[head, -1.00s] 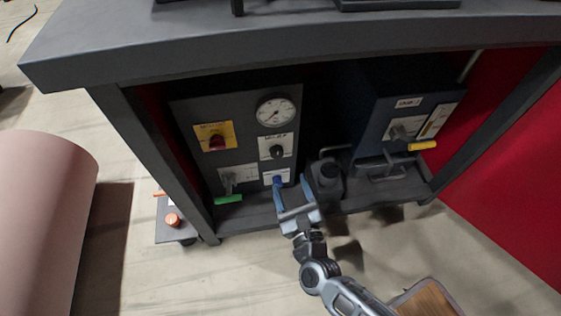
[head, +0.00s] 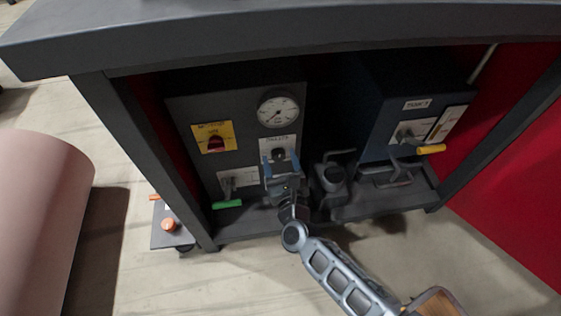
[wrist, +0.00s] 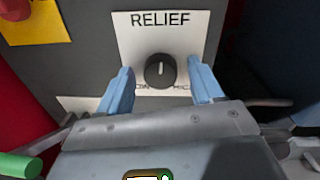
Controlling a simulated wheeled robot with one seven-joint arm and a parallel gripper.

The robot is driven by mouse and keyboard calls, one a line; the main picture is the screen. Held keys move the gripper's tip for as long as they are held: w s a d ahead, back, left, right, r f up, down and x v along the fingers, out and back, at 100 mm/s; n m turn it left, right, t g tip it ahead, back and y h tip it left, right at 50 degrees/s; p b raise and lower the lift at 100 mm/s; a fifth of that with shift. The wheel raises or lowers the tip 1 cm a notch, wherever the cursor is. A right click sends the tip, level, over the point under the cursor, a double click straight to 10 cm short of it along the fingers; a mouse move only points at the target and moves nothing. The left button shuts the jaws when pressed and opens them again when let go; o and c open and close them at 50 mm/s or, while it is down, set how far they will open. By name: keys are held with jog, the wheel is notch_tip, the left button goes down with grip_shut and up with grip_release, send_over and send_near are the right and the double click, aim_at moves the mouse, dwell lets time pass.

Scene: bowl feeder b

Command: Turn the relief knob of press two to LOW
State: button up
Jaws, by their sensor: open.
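The relief knob (wrist: 160,71) is a small round black knob with a white line, on a white plate (wrist: 188,27) marked RELIEF. Its white line stands about upright in the wrist view. The lower lettering on the plate is partly hidden by the knob and my fingers. In the head view the knob (head: 279,154) sits below the round gauge on the grey panel. My gripper (wrist: 158,88) is open, with one blue finger on each side of the knob's lower part. It also shows in the head view (head: 280,164). I cannot tell if the fingers touch the knob.
The panel also holds a gauge (head: 278,111), a red knob on a yellow plate (head: 228,132) and a green-handled lever (head: 228,204). A blue box (head: 376,125) with a yellow handle (head: 431,149) stands right. The dark bench top (head: 300,40) overhangs the panel.

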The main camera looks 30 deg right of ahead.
jog(key=c, duration=1.1)
jog(key=shift+o, duration=0.2)
jog(key=shift+n, duration=0.3)
